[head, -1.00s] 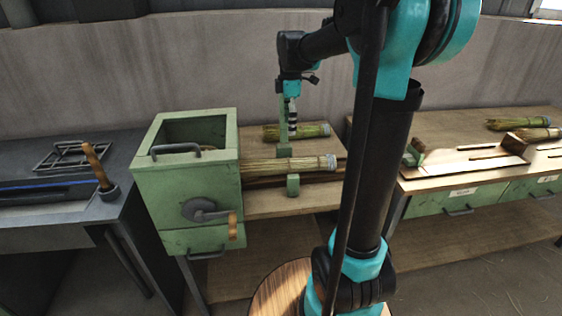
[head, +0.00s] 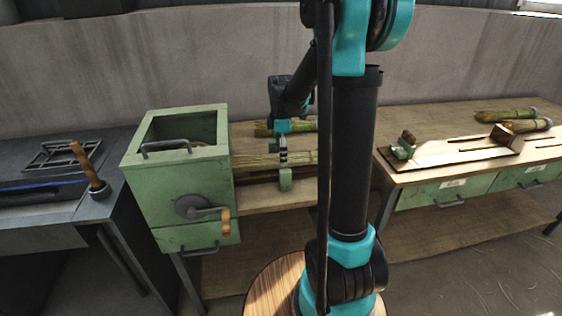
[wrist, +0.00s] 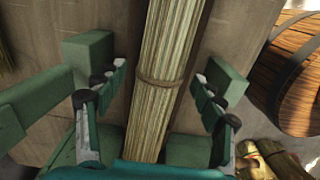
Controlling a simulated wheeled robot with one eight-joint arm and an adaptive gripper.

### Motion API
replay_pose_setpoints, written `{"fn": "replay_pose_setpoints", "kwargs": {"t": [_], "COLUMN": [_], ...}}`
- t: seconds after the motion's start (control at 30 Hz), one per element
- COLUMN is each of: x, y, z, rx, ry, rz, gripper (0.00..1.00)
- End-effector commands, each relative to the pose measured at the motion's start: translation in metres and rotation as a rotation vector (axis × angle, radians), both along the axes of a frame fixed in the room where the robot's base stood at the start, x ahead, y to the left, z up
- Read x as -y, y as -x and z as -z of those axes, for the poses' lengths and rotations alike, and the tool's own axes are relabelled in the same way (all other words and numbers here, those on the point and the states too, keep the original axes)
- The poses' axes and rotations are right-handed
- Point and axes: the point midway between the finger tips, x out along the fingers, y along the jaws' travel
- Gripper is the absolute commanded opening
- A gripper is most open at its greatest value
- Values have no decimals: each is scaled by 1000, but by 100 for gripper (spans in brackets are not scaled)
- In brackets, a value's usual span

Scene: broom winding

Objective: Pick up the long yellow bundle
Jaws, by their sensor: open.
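The long yellow bundle (head: 276,160) lies across the middle bench, its left end at the green crank box. In the wrist view the bundle (wrist: 165,70) runs lengthwise through the middle, with a tie band around it. My gripper (wrist: 161,73) is open, with one finger on each side of the bundle and a visible gap to each. In the head view my gripper (head: 283,152) is over the bundle, and my arm hides the bundle's right end.
The green crank box (head: 180,175) stands at left. Green support blocks (wrist: 88,52) flank the bundle. Greener bundles (head: 305,125) lie behind it, and others (head: 506,116) lie on the right bench. A wooden barrel (wrist: 298,75) shows at right in the wrist view.

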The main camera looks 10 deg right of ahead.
Motion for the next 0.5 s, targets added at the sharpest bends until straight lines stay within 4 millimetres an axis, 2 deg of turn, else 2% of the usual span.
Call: {"fn": "replay_pose_setpoints", "kwargs": {"t": [0.1,0.2,0.47,0.5], "x": [0,0,0,0], "y": [0,0,0,1], "z": [17,25,28,28], "rx": [0,0,0,0], "ry": [0,0,0,0], "rz": [0,0,0,0], "gripper": [69,69,69,66]}}
